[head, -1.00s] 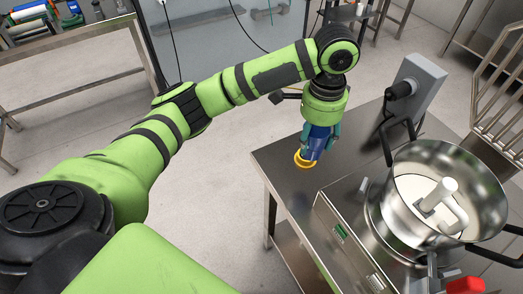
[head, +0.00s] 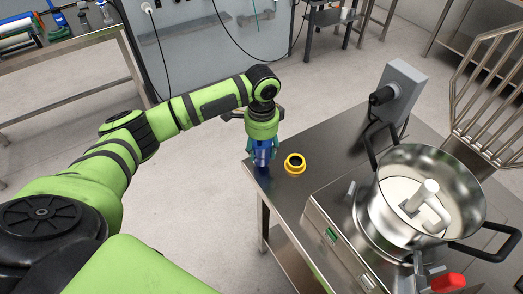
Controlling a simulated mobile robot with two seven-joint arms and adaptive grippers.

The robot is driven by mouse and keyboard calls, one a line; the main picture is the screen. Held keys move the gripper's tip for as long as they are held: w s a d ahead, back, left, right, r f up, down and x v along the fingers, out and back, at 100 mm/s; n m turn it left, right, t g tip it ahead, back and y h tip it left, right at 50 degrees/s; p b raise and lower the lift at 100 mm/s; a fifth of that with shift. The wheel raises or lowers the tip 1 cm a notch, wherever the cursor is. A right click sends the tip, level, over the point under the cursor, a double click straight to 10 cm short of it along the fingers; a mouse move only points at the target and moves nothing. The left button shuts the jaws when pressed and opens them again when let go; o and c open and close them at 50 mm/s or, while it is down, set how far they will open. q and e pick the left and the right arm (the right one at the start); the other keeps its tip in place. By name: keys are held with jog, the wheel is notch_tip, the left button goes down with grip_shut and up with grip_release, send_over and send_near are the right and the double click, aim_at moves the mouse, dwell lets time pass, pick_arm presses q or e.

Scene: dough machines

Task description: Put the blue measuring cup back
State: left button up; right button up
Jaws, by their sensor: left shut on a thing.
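The blue measuring cup (head: 262,158) is between the teal fingers of my left gripper (head: 261,162), which is shut on it. The fingers and wrist hide part of the cup. It is at the far left corner of the steel table (head: 325,147), low over the top; I cannot tell whether it touches. My right gripper is not in view.
A yellow round piece with a dark centre (head: 295,163) is on the table just right of the cup. A steel mixer bowl (head: 463,178) with black handles stands to the right. A grey post (head: 401,90) rises behind it. The table between is clear.

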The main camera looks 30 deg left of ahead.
pick_arm(q)
jog(key=shift+f, duration=1.05)
jog(key=shift+f, duration=0.1)
jog(key=o, duration=1.3)
jog(key=shift+f, duration=0.1)
jog(key=shift+o, duration=0.2)
notch_tip(320, 180, up, 12)
jog(key=shift+r+b, duration=0.2)
jog(key=shift+b, duration=0.85)
